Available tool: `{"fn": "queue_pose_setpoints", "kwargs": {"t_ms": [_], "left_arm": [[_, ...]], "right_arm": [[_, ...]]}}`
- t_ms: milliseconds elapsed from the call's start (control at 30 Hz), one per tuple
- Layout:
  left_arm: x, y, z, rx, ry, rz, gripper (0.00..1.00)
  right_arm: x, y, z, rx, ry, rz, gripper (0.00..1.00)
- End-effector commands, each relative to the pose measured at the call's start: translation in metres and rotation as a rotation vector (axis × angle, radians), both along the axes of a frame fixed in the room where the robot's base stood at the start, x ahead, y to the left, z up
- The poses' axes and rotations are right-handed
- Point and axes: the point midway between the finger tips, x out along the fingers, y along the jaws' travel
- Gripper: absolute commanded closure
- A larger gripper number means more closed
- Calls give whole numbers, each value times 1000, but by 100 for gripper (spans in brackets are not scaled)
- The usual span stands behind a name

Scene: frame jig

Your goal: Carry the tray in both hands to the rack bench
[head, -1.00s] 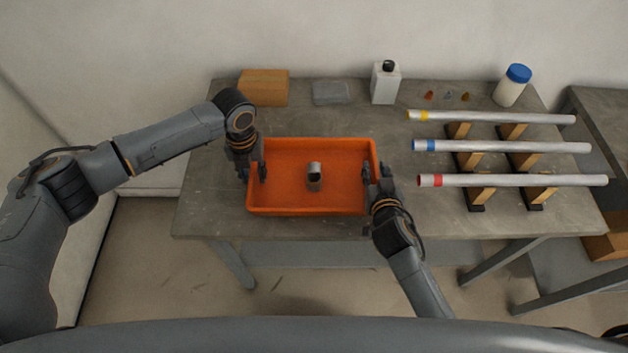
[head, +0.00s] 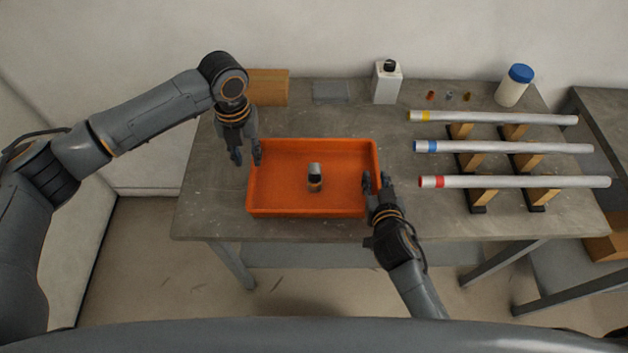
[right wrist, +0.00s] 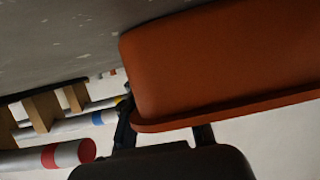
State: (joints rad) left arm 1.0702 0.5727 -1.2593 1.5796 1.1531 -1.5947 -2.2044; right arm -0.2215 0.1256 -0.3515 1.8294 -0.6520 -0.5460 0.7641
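The orange tray (head: 285,207) sits on the grey bench, left of the tubes. A small silver-and-black cylinder (head: 315,178) stands in it. My left gripper (head: 246,158) is open and empty, by the tray's back left corner, its right fingertip over the left rim in the picture. My right gripper (head: 377,184) is open at the tray's right wall, one finger on the inner side and one on the outer side. In the right wrist view the tray's side (right wrist: 215,60) fills the upper right, with the fingers (right wrist: 164,130) apart at its rim.
Three pale tubes with yellow, blue and red bands (head: 510,182) lie on wooden supports at the bench's right. A wooden block (head: 270,88), grey pad (head: 332,92), white bottle (head: 386,84) and blue-capped jar (head: 515,86) line the back. Another bench (head: 598,105) stands at right.

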Motion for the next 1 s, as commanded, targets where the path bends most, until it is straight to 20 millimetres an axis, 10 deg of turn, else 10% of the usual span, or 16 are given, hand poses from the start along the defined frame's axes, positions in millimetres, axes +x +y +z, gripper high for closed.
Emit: {"fn": "queue_pose_setpoints", "kwargs": {"t_ms": [400, 1000], "left_arm": [[0, 0, 0, 0, 0, 0, 72], [0, 0, 0, 0, 0, 0, 72]], "right_arm": [[-49, 0, 32, 6, -22, -1, 72], [-53, -1, 36, 5, -27, -2, 72]]}}
